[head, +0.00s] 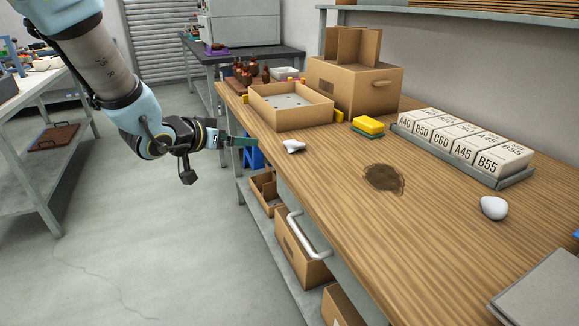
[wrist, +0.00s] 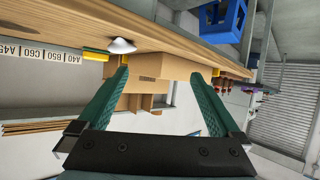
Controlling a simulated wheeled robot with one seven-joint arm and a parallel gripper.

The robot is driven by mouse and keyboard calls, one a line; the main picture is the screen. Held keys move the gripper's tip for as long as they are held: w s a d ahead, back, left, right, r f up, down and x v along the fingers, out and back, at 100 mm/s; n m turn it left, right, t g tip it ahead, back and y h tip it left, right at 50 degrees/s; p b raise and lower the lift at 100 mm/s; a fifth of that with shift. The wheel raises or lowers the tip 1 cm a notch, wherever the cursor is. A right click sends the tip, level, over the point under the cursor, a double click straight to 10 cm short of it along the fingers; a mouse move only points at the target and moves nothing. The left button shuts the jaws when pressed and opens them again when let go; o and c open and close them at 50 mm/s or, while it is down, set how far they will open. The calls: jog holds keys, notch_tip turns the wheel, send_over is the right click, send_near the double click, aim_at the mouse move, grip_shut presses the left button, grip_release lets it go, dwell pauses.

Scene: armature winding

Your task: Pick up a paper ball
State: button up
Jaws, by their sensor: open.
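A small white crumpled paper ball (head: 293,146) lies on the wooden bench near its left edge. It also shows in the wrist view (wrist: 121,45), above the left fingertip in the picture. My gripper (head: 252,142) is just left of the bench edge, its fingers pointing at the bench and short of the ball. In the wrist view my gripper (wrist: 160,72) has its two green fingers wide apart with nothing between them. A second white, rounder lump (head: 493,207) lies at the right of the bench; I cannot tell whether it is paper.
A yellow-green sponge (head: 368,126) and an open cardboard tray (head: 290,107) stand behind the ball. A row of labelled boxes (head: 462,143) lines the back. A dark stain (head: 384,178) marks the bench. A drawer handle (head: 308,236) sticks out below the edge.

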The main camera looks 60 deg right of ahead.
jog(key=m+g, duration=0.1)
jog(key=g, duration=0.1)
send_near(290, 144)
jog(key=d, duration=0.1)
jog(key=d+f, duration=0.2)
jog(key=shift+s+m+h, duration=0.3)
jog(key=shift+s, duration=0.05)
jog(key=shift+p+x, duration=0.5)
jog(key=shift+x, duration=2.5)
jog(key=shift+w+r, duration=0.1)
jog(key=c, duration=1.2)
